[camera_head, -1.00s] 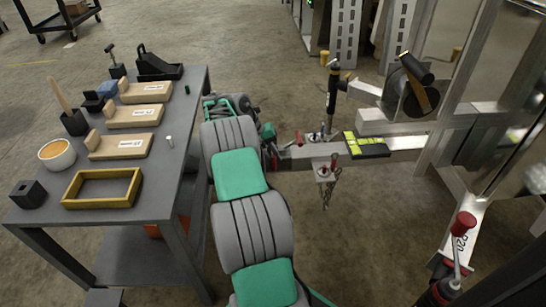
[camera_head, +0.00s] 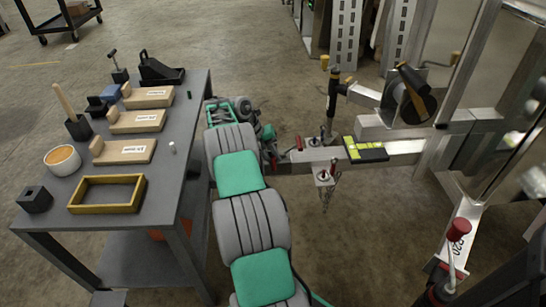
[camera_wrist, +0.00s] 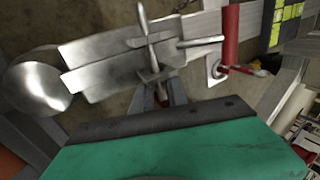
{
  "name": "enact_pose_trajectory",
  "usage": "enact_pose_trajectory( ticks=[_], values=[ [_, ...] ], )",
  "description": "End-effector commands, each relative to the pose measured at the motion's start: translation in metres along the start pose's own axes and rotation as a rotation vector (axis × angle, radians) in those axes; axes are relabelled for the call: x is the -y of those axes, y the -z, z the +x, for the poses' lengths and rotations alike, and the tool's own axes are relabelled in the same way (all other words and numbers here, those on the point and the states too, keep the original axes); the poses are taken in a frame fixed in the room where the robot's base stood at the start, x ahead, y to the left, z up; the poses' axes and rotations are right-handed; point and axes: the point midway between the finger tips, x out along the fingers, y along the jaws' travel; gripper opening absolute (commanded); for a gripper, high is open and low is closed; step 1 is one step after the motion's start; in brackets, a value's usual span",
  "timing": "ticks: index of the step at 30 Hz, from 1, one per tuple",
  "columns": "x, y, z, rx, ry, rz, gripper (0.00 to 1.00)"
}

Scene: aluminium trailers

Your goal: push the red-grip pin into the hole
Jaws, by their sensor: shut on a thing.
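A red grip (camera_wrist: 230,38) shows upright in the wrist view, right of my fingers. A short bright rod runs from its left side toward a cross-shaped metal piece (camera_wrist: 151,45). My gripper (camera_wrist: 160,92) is shut on the lower part of this metal piece. Whether the piece and the red grip are one pin, I cannot tell. In the head view a small red grip (camera_head: 299,143) stands on the trailer tongue, just right of my arm's end, and another red part (camera_head: 333,167) hangs farther right. My fingers are hidden there, and I cannot make out the hole.
The trailer tongue (camera_head: 405,147) runs right to the frame and carries a yellow-black label (camera_head: 365,149). A dark jack post (camera_head: 333,98) rises behind it. A grey table (camera_head: 180,190) with wooden blocks stands left, close to my arm. A red knob (camera_head: 460,227) stands at lower right.

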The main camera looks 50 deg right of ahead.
Motion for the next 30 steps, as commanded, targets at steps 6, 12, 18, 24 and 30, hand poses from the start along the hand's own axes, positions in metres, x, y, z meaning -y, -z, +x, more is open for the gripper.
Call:
enact_pose_trajectory(
  ticks=[6, 12, 18, 24, 30],
  values=[
    [0.001, -0.002, -0.001, 0.005, 0.0, 0.0, 0.35],
    [0.001, -0.002, -0.001, 0.007, 0.0, 0.0, 0.44],
    [0.001, -0.003, -0.002, 0.008, 0.0, -0.001, 0.44],
    [0.001, -0.003, -0.034, 0.014, -0.001, -0.002, 0.44],
    [0.002, -0.002, -0.072, 0.008, 0.0, 0.0, 0.44]
  ],
)
